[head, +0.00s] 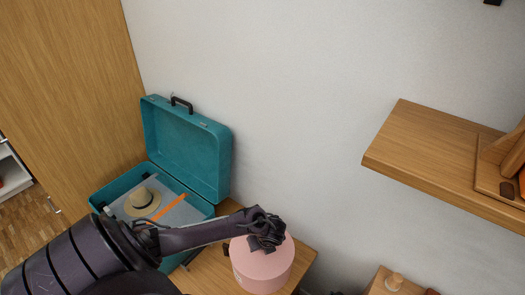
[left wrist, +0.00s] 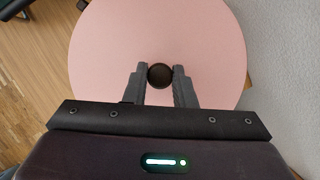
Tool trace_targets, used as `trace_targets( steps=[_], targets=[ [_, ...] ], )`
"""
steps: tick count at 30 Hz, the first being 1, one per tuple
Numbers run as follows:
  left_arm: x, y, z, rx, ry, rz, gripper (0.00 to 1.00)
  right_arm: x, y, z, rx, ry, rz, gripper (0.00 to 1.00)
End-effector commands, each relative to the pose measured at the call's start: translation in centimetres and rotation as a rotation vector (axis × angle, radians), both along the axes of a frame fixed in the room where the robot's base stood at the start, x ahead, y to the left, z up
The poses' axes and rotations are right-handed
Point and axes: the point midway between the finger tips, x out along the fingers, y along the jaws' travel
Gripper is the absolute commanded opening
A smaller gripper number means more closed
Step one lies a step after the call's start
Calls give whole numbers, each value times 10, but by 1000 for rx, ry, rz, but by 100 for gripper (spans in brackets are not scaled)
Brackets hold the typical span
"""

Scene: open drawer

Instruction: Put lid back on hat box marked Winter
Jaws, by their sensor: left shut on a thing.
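The pink round hat box (head: 262,280) stands on a wooden surface in the head view. Its pink lid (left wrist: 160,25) fills the upper part of the left wrist view and has a dark round knob (left wrist: 160,75) at its middle. My left gripper (head: 266,232) is over the box, its two fingers (left wrist: 159,77) shut on the knob from both sides. In the head view the lid looks level and on or very close to the box; the gripper hides part of it. Faint marks show on the box side, too small to read. My right gripper is not in view.
An open teal suitcase (head: 187,150) stands left of the box, with a straw hat (head: 142,201) and an orange strip in it. A wooden shelf (head: 430,150) juts out at the right. The pale wall is close behind the box.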

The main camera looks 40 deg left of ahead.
Motion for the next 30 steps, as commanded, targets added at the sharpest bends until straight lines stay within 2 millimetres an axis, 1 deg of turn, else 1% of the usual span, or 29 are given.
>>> trace_targets(
  steps=[8,9,14,20,25,30],
  targets=[
    [0,0,0,0,0,1,0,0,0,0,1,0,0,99],
    [0,0,0,0,0,1,27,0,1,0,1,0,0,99],
    [0,0,0,0,0,1,48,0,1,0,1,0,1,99],
    [0,0,0,0,0,1,49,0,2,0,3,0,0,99],
    [0,0,0,0,0,0,71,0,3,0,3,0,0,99],
    [0,0,0,0,0,1,71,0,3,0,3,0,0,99]
  ],
)
